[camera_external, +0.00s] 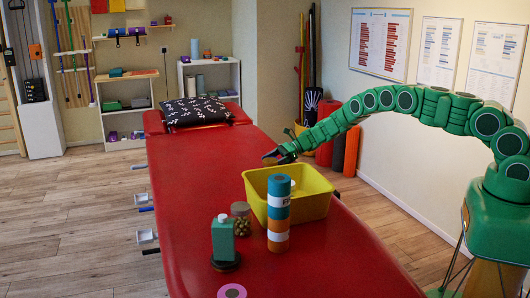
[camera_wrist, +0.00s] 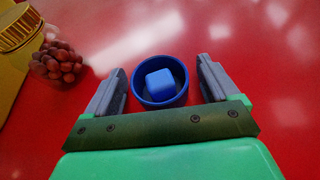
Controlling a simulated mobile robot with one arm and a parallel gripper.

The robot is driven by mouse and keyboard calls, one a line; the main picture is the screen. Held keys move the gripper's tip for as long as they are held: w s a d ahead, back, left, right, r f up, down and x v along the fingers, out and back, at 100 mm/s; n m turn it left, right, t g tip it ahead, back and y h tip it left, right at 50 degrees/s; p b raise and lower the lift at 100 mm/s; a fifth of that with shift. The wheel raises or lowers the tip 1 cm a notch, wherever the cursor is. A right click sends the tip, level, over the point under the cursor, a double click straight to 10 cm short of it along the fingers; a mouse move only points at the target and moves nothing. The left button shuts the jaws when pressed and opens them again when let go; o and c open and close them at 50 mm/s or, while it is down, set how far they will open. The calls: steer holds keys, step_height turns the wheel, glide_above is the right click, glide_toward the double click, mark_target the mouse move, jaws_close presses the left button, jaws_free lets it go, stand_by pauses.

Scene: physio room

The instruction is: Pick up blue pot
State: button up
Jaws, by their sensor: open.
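The blue pot (camera_wrist: 137,90) is a small round open pot, seen from above in the wrist view, standing on the red surface. A blue cube (camera_wrist: 159,83) lies inside it. My gripper (camera_wrist: 160,70) is open, its two grey fingers on the left and right of the pot, with a gap on each side. In the external view my gripper (camera_external: 272,157) hangs low over the red treatment table (camera_external: 190,180), behind the yellow tub (camera_external: 316,204). I cannot make out the pot in that view.
In the wrist view a jar of reddish-brown balls (camera_wrist: 57,65) with a ridged gold lid stands to the left. A banded cylinder stack (camera_external: 278,222), a green bottle (camera_external: 222,240) and a pink roll (camera_external: 232,291) are nearer the camera. Red surface right of the pot is clear.

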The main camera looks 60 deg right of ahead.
steer(key=c, duration=1.1)
steer(key=shift+r, duration=0.4)
step_height(320, 180, up, 3)
steer(key=shift+s+r, duration=0.1)
steer(key=s+a+r, duration=0.2)
steer(key=s+r, duration=0.7)
steer(key=s, duration=0.4)
steer(key=shift+s+a, duration=0.25)
steer(key=shift+a, duration=0.05)
